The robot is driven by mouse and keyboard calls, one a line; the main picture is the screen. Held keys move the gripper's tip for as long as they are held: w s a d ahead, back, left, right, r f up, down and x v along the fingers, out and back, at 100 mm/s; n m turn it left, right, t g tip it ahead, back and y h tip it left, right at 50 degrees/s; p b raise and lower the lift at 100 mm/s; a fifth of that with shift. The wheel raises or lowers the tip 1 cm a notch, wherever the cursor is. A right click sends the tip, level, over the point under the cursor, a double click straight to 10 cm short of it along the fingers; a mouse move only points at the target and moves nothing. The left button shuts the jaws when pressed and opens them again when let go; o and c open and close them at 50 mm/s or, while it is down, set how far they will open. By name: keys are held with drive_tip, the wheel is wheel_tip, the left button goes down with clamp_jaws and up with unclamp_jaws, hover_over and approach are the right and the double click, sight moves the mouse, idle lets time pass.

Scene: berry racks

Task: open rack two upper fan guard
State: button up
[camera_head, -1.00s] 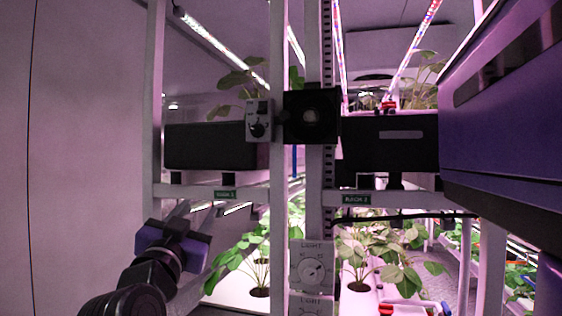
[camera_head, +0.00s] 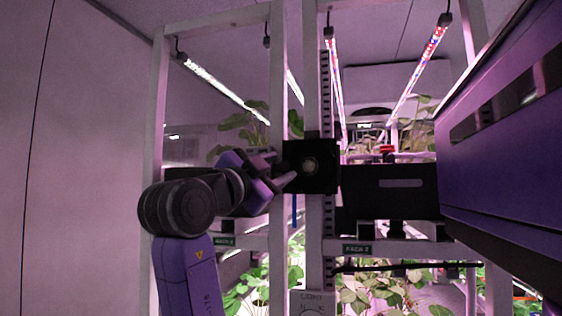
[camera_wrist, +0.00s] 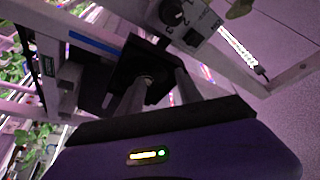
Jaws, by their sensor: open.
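A black square unit with a round, paler centre (camera_head: 310,167) sits on the white post left of the green rack two label (camera_head: 357,249). It looks like the fan guard, though no marking on it confirms this. My gripper (camera_head: 288,180) is just left of this unit, pointing right. In the wrist view my gripper (camera_wrist: 158,92) is open, its two grey fingers reaching toward the black unit (camera_wrist: 136,62).
White rack posts (camera_head: 279,70) stand close around my gripper. A dial box (camera_wrist: 180,17) is beside the unit. A black planter (camera_head: 390,205) with a red clip (camera_head: 387,150) lies right. A large purple panel (camera_head: 500,150) fills the right side. Plants grow below.

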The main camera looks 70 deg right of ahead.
drive_tip(key=shift+x, duration=0.9)
clamp_jaws()
drive_tip(key=shift+f, duration=0.1)
idle(0.7)
